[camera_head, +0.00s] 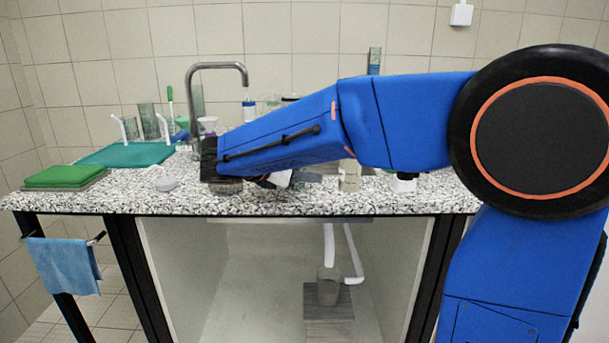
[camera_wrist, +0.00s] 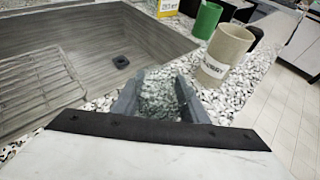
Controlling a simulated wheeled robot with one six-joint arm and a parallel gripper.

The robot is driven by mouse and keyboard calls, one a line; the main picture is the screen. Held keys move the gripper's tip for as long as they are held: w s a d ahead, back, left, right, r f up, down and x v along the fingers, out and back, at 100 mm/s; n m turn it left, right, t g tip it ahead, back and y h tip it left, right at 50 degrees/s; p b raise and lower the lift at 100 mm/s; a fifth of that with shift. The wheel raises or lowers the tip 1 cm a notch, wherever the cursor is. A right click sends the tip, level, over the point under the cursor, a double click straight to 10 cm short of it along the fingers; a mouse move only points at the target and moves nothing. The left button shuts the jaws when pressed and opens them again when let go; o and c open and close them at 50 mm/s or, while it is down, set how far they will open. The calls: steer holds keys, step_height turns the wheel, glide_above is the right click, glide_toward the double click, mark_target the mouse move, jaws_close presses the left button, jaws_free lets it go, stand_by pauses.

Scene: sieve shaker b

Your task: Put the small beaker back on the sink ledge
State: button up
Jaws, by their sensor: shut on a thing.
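In the wrist view my gripper (camera_wrist: 158,86) is shut on a clear, grey-green tinted small beaker (camera_wrist: 159,100). The speckled counter shows through its glass. The beaker is over the sink ledge (camera_wrist: 95,103), the speckled strip between the grey sink basin (camera_wrist: 80,65) and the counter's front edge. I cannot tell whether its base touches the ledge. In the head view my blue forearm covers most of the sink area, and the beaker cannot be made out there.
A tall tap (camera_head: 216,67) rises behind my arm.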

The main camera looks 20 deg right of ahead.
steer(key=shift+f, duration=0.15)
steer(key=o, duration=1.1)
steer(key=shift+a+r, duration=0.1)
steer(key=shift+r, duration=0.15)
steer(key=v, duration=1.1)
steer(key=shift+s+a+r, duration=0.1)
steer(key=shift+s+a, duration=0.15)
steer(key=shift+a, duration=0.05)
